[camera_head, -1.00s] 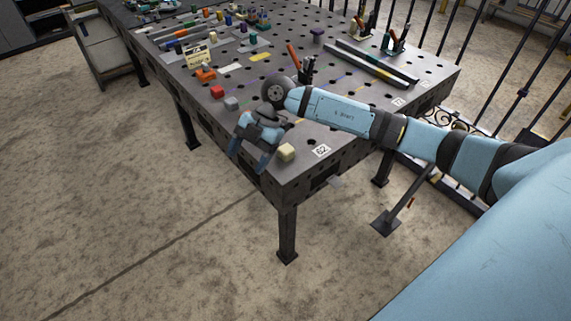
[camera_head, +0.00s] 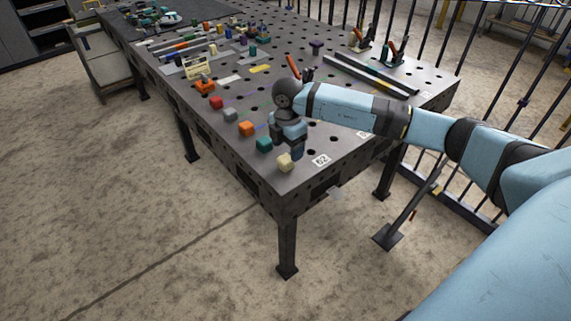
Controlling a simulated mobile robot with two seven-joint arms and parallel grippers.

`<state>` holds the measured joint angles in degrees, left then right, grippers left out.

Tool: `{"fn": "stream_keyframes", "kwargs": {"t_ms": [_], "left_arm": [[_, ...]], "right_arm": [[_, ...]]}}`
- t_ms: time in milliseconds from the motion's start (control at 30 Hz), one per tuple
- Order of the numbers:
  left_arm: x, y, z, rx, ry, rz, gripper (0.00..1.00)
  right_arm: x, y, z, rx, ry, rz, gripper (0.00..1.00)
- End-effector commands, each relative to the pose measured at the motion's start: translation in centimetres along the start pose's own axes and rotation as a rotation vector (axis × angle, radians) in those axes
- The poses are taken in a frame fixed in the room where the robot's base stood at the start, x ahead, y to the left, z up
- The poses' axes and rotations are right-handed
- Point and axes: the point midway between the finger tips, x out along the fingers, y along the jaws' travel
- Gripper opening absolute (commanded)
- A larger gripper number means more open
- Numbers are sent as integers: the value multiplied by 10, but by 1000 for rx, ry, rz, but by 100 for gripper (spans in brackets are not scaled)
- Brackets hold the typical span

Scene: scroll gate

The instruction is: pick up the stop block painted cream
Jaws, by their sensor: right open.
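The cream stop block (camera_head: 285,162) sits on the dark perforated table near its front corner, at the near end of a row of coloured blocks. My right gripper (camera_head: 297,152) points down just behind and to the right of the cream block in the picture. It is open, and its fingers are partly hidden by its own body. I cannot tell whether a finger touches the block. My left gripper is not in view.
A teal block (camera_head: 263,144), an orange block (camera_head: 246,128), a grey block (camera_head: 230,114) and a red block (camera_head: 215,103) continue the row. A number plate (camera_head: 321,160) lies right of the cream block. Clamps (camera_head: 392,52) stand farther back. Bars rise behind the table (camera_head: 355,140).

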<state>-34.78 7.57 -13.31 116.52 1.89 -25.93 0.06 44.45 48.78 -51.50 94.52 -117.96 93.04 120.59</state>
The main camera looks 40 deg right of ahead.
Motion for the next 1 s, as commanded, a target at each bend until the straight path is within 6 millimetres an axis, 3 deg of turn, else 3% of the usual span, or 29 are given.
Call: {"fn": "stream_keyframes", "kwargs": {"t_ms": [367,600,667,900,1000], "left_arm": [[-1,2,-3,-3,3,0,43],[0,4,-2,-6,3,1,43],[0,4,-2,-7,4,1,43],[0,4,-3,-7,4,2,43],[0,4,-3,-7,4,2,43]], "right_arm": [[46,0,-7,-1,0,-2,72],[51,0,-7,-1,0,1,72],[51,0,-7,-1,0,1,63],[51,0,-7,-1,1,0,10],[50,0,-7,-1,1,1,10]]}}
